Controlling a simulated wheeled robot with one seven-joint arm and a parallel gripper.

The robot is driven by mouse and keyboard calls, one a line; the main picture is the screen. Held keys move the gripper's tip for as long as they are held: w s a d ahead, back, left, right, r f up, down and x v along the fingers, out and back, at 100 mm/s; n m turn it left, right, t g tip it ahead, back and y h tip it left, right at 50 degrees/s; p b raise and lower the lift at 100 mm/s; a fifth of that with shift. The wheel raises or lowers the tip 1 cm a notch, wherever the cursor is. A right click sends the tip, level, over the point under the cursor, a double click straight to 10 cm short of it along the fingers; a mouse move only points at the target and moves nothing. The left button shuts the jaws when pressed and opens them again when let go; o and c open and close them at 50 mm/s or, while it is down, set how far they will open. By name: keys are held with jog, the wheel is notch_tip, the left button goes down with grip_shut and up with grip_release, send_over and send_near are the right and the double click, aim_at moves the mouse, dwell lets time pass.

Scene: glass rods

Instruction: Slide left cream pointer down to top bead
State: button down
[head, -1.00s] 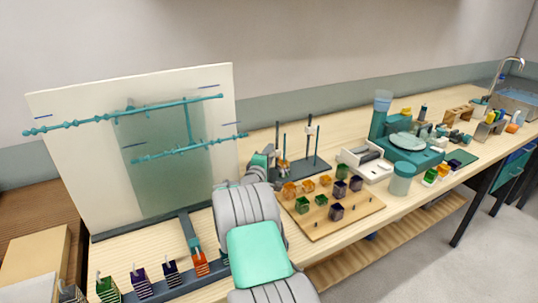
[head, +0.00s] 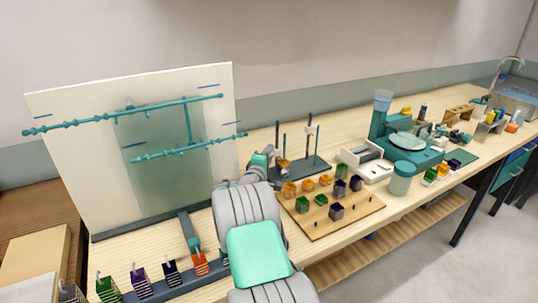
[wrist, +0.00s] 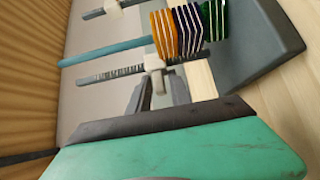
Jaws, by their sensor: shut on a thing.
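The stand's dark base (head: 305,168) is on the bench in the head view, with upright rods. In the wrist view it lies sideways, its base (wrist: 265,45) at right. The left cream pointer (wrist: 154,64) is on the toothed post (wrist: 110,73). My gripper (wrist: 158,95) is shut on that pointer; the exact contact is partly hidden. Orange (wrist: 163,32), purple (wrist: 187,28) and green (wrist: 213,20) plate-like beads are stacked on the teal rod (wrist: 105,51). The orange top bead lies close to the pointer's level. In the head view my gripper (head: 270,160) is at the stand's left.
A second cream pointer (head: 311,130) is on the right post. A wooden board (head: 345,210) with coloured cups stands in front of the stand. A white tray device (head: 368,160) is to the right, and a large cream panel (head: 70,170) with teal rods is to the left.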

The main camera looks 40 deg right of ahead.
dwell(0.8)
jog(key=shift+r, duration=0.2)
jog(key=c, duration=1.4)
grip_release()
jog(key=shift+c, duration=0.2)
jog(key=b+v, duration=0.1)
jog(key=v, duration=0.6)
jog(key=shift+s+a, duration=0.25)
jog(key=shift+a, duration=0.1)
